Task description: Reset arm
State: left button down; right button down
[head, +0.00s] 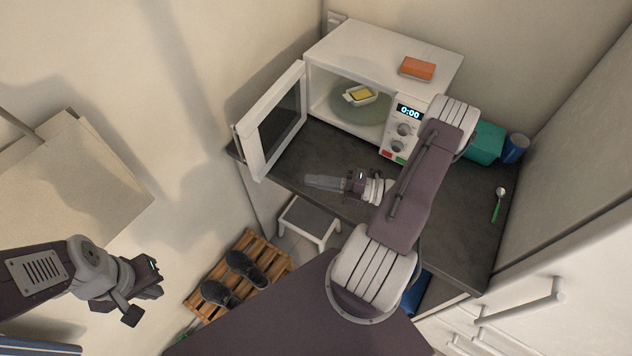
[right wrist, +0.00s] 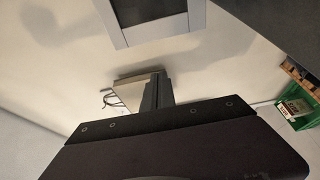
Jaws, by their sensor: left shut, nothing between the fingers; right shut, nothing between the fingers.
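My left gripper (head: 143,283) is at the lower left in the head view, in front of the wall and away from the counter. It is shut and empty. My right gripper (head: 325,183) is above the dark counter in front of the microwave, pointing left. It is shut and empty. My right arm reaches across the right part of the microwave front. In the right wrist view the dark body of my gripper (right wrist: 165,95) fills the lower part.
The white microwave (head: 375,50) stands on the counter (head: 455,230) with its door (head: 273,120) open to the left. A dish with yellow food (head: 360,95) is inside. An orange sponge (head: 417,68) lies on top. A teal box (head: 487,140), blue cup (head: 514,148) and spoon (head: 497,205) are at right. A stool (head: 310,220) stands below.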

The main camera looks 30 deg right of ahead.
jog(key=a+r+n+g+y+b, duration=0.1)
jog(key=a+r+n+g, duration=0.2)
jog(key=a+n+g, duration=0.3)
jog(key=a+r+n+g+y+b, duration=0.1)
jog(key=a+r+n+g+y, duration=0.15)
jog(key=a+n+g, duration=0.4)
jog(key=s+a+f+n+g+h, duration=0.1)
jog(key=s+a+n+g+h, duration=0.3)
jog(key=s+a+n+h, duration=0.4)
jog(key=s+d+f+n+h, duration=0.3)
jog(key=s+d+n+h, duration=0.15)
jog(key=n, duration=0.65)
jog(key=w+d+f+n+t+h, duration=0.2)
jog(key=w+d+n+t, duration=0.3)
jog(key=n, duration=0.8)
jog(key=w+d+h, duration=0.1)
jog(key=d, duration=0.1)
jog(key=shift+w+d+h+b, duration=0.3)
jog(key=shift+w+d, duration=0.05)
jog(key=shift+w, duration=0.05)
